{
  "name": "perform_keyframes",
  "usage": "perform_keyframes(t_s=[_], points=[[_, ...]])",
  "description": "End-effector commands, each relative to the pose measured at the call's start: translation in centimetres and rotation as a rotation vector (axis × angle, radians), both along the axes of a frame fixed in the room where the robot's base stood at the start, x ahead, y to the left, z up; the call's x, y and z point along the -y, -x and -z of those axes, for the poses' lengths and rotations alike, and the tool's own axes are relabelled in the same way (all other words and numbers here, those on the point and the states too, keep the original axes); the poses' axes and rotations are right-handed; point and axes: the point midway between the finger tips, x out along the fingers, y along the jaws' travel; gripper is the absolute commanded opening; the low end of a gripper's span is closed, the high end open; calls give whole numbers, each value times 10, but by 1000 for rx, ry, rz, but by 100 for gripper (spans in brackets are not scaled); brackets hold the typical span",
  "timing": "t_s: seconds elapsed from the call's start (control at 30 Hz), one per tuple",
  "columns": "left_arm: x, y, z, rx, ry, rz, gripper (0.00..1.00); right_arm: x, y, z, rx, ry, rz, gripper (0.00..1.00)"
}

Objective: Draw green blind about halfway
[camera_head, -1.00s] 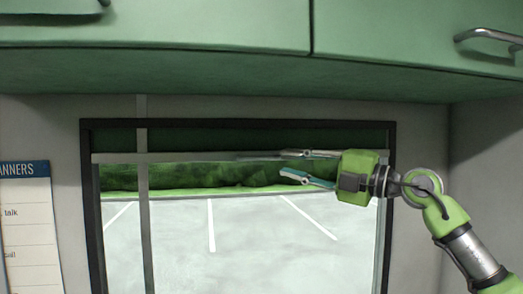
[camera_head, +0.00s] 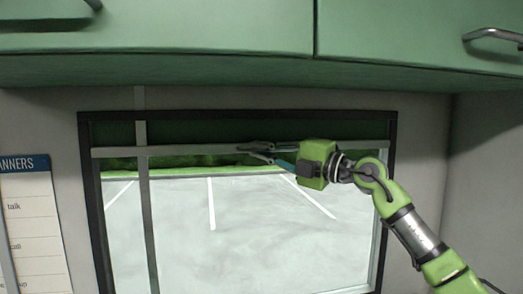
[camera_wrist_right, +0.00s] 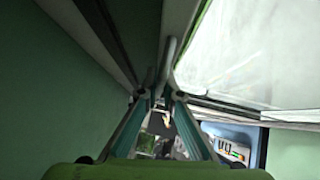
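The green blind (camera_head: 200,131) shows as a dark green strip across the top of the window, with a light grey bar (camera_head: 190,150) along its lower edge. Most of the window below is uncovered. My right gripper (camera_head: 256,152) is at the bar, right of its middle. Its two fingers are parted, one at bar height and one just below. In the right wrist view a grey bar (camera_wrist_right: 168,62) runs up to the gap between the fingertips (camera_wrist_right: 160,98). Contact is not clear. My left gripper is not in view.
Green cabinets (camera_head: 160,30) with metal handles hang above the window. The dark window frame (camera_head: 235,115) surrounds the glass. A grey vertical strip (camera_head: 146,225) crosses the window's left part. A planner sheet (camera_head: 33,220) hangs on the left wall. The area below the bar looks free.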

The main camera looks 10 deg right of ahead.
Motion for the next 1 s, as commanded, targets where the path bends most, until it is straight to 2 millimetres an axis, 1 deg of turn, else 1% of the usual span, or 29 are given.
perform_keyframes(t_s=[0.2,0.27,0.37,0.47,0.57,0.8,1.0], points=[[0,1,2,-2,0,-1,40,0,0,1,1,-1,0,0],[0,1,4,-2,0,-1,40,0,0,6,0,-1,0,0],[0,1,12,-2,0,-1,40,0,0,19,-1,-1,-1,0],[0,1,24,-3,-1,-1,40,0,0,42,-3,0,-1,0],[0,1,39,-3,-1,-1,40,0,0,70,-4,2,-2,0],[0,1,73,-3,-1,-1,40,-1,1,148,-6,1,-3,0],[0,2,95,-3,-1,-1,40,-1,1,205,-5,1,-3,0]])
